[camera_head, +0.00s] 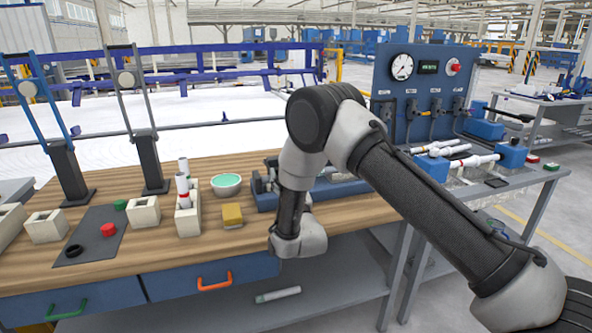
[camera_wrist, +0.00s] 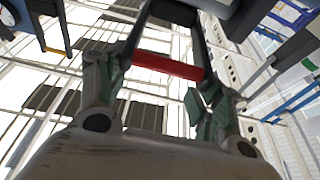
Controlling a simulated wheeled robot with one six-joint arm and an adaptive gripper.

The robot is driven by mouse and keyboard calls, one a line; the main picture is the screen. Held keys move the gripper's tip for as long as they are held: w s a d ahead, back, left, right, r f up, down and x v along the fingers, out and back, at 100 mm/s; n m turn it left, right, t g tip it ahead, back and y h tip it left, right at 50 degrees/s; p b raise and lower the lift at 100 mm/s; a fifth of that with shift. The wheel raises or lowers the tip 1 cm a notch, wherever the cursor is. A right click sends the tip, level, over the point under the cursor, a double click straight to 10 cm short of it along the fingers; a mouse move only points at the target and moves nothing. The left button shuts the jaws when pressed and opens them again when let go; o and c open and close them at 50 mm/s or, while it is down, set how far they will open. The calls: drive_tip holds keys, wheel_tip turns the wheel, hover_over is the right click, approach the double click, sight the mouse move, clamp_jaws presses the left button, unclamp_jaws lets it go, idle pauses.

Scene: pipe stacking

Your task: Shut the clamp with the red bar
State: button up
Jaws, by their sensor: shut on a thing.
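The red bar (camera_wrist: 167,65) of the clamp shows in the wrist view. It runs crosswise between the clamp's two dark lever arms (camera_wrist: 138,38). My gripper (camera_wrist: 160,84) has its green-padded fingers at either end of the bar and is shut on it. The exact contact at the pads is hard to make out. In the head view, a dark blue base with dark metal parts (camera_head: 266,201) stands on the wooden table, partly behind my arm. The red bar and my fingers are hidden there.
A yellow block (camera_head: 232,216), a green-filled bowl (camera_head: 226,184) and a pale holder with white-and-red pipes (camera_head: 188,221) stand left of my arm. Two tall stands (camera_head: 151,160) rise at the left. A blue gauge panel (camera_head: 425,85) and several pipes are at the right.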

drive_tip(key=shift+s+f, duration=0.1)
drive_tip(key=shift+f, duration=0.25)
drive_tip(key=o, duration=1.3)
drive_tip(key=shift+c, duration=0.2)
drive_tip(key=shift+r, duration=0.1)
drive_tip(key=v, duration=1.2)
